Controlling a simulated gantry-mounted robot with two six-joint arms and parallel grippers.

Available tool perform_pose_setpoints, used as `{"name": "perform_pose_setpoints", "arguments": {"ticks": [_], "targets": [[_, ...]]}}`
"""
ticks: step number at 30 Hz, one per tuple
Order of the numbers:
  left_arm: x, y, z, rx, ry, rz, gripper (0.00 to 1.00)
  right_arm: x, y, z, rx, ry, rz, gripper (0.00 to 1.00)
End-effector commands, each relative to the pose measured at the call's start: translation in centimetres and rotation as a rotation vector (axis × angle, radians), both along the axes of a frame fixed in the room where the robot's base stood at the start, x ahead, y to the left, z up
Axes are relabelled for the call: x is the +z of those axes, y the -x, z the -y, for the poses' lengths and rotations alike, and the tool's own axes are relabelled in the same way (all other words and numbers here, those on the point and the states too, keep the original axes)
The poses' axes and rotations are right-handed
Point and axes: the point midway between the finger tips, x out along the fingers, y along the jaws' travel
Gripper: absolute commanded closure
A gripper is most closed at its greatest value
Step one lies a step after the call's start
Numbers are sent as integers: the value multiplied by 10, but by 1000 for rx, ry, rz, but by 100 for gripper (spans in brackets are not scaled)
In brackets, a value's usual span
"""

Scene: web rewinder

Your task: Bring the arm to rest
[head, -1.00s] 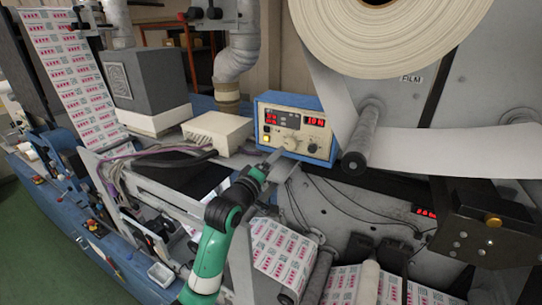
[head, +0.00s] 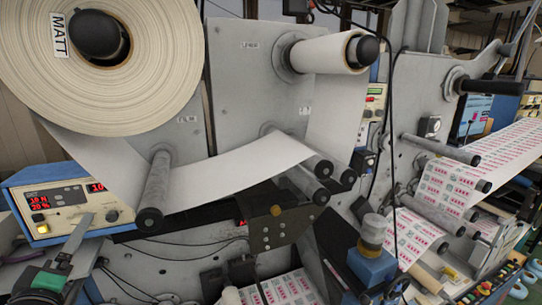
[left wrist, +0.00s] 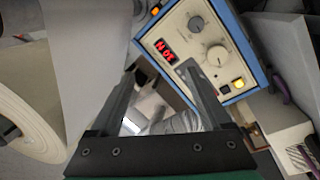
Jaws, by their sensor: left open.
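My left gripper (head: 80,232) is at the lower left of the head view, its fingers pointing up at the front of a blue-framed control box (head: 38,228). In the left wrist view its two dark fingers (left wrist: 160,78) stand apart with nothing held between them. The control box (left wrist: 195,45) fills the space beyond the fingers there, with knobs, a red display and lit buttons. I cannot tell whether a fingertip touches the box. My right gripper is in neither view.
A large film roll (head: 95,60) hangs above the box. White web (head: 230,172) runs over grey rollers (head: 155,195) to its right. Loose black cables hang below.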

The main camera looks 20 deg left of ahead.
Motion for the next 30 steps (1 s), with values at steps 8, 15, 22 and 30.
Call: {"name": "perform_pose_setpoints", "arguments": {"ticks": [8, 15, 22, 30], "targets": [[158, 4, 191, -165, -602, 196, 19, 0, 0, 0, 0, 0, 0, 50], [233, 63, 289, -126, -911, 392, 19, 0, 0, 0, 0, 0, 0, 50], [242, 74, 300, -105, -955, 419, 19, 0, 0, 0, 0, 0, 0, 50], [241, 73, 299, -105, -953, 417, 19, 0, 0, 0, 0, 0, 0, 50]]}}
